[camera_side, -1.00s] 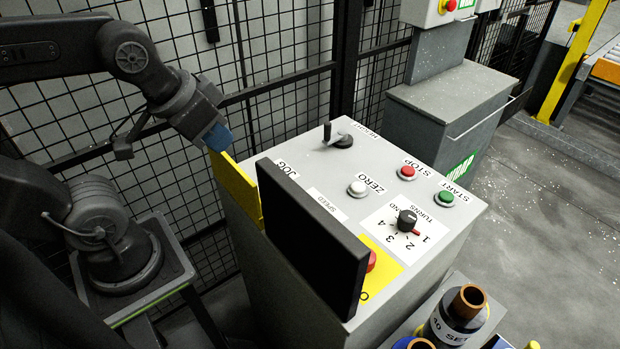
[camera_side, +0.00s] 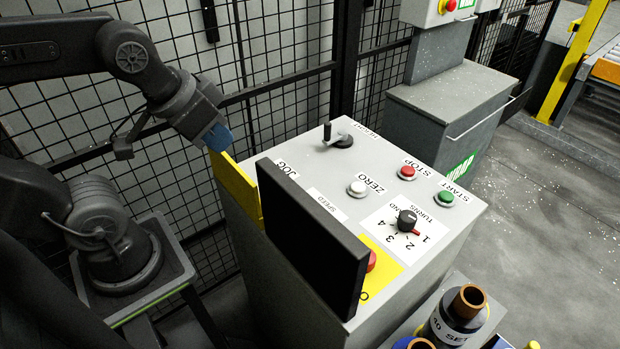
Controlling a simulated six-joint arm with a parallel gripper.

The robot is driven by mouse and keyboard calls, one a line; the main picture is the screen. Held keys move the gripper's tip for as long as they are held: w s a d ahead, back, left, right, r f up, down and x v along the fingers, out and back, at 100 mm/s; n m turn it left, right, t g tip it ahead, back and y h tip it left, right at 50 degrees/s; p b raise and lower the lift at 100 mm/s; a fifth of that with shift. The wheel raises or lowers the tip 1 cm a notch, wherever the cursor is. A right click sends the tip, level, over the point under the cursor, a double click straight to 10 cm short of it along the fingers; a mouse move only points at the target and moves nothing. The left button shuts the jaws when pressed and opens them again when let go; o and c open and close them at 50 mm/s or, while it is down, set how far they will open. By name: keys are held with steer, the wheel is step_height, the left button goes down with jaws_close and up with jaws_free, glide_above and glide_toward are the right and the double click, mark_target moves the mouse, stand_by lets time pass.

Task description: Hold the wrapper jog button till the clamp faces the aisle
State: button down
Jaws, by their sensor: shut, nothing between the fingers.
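The grey control console (camera_side: 340,170) stands in the middle with a JOG label (camera_side: 287,169) on its top, near the yellow plate (camera_side: 236,188). The jog button itself does not show; the upright black panel (camera_side: 311,245) and the yellow plate block that part of the console. My gripper (camera_side: 219,138) has blue fingertips, is shut and empty, and is at the upper end of the yellow plate. Whether it touches anything behind the plate I cannot tell. A grey machine with a green WRAP sign (camera_side: 458,176) stands behind the console. No clamp can be made out.
Mesh fencing (camera_side: 270,60) runs behind. Rolls (camera_side: 458,312) stand at the front right.

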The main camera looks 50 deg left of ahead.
stand_by(0.3)
steer(key=w+a+r+m+t+y, duration=0.1)
steer(key=w+a+m+t, duration=0.35)
steer(key=w+m, duration=0.45)
steer(key=w+a+r+m+t+y, duration=0.1)
steer(key=w+a+m+t, duration=0.2)
steer(key=w+a+m, duration=0.4)
step_height(320, 180, down, 11)
steer(key=s+m+g+h, duration=0.1)
steer(key=m+g+h, duration=0.6)
steer(key=m, duration=1.3)
steer(key=shift+f+m+h, duration=0.2)
steer(key=shift+m+h, duration=0.2)
steer(key=shift+h, duration=0.6)
steer(key=shift+s, duration=0.1)
steer(key=shift+f, duration=4.4)
